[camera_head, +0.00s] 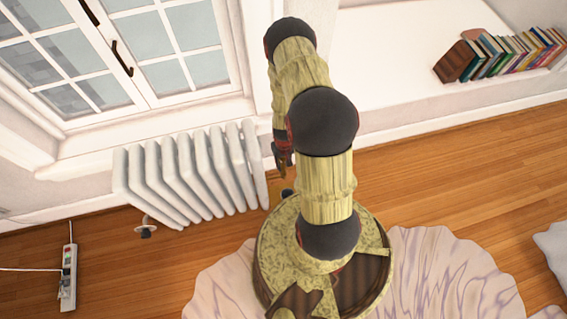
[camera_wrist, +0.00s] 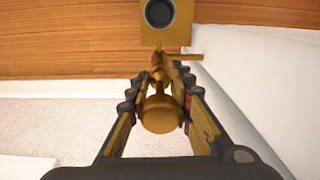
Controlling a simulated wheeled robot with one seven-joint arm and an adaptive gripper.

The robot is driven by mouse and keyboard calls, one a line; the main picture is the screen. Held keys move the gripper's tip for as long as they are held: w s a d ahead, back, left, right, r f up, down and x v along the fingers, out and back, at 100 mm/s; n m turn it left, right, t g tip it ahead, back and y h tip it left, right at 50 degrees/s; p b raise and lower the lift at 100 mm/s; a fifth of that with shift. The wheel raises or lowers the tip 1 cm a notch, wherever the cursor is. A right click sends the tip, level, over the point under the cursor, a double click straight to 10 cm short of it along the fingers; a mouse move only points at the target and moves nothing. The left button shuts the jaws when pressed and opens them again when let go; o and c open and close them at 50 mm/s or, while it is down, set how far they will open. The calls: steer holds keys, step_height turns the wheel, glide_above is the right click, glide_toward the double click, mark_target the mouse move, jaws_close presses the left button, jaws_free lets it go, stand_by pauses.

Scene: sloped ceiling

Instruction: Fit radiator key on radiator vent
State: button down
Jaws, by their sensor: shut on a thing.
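In the wrist view my gripper (camera_wrist: 160,84) is shut on a brass piece with a rounded end, which I take for the radiator key (camera_wrist: 161,114). Its narrower part points up the picture, past the fingertips. A thin brass bar (camera_wrist: 187,57) sticks out to the right there; I cannot tell whether it belongs to the key. In the head view my gripper (camera_head: 283,153) hangs at the right end of the white radiator (camera_head: 188,172), partly hidden by my arm. I cannot make out the vent.
A brass-coloured block (camera_wrist: 180,36) with a dark round top part lies beyond the fingertips. A white surface (camera_wrist: 265,80) runs close on the right. A power strip (camera_head: 68,278) lies on the floor at left. Books (camera_head: 500,52) stand on the ledge.

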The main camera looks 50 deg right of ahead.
steer(key=shift+f+b, duration=1.65)
steer(key=shift+f, duration=0.35)
steer(key=c, duration=1.5)
jaws_free()
steer(key=shift+r, duration=0.1)
step_height(320, 180, up, 12)
steer(key=shift+f, duration=0.1)
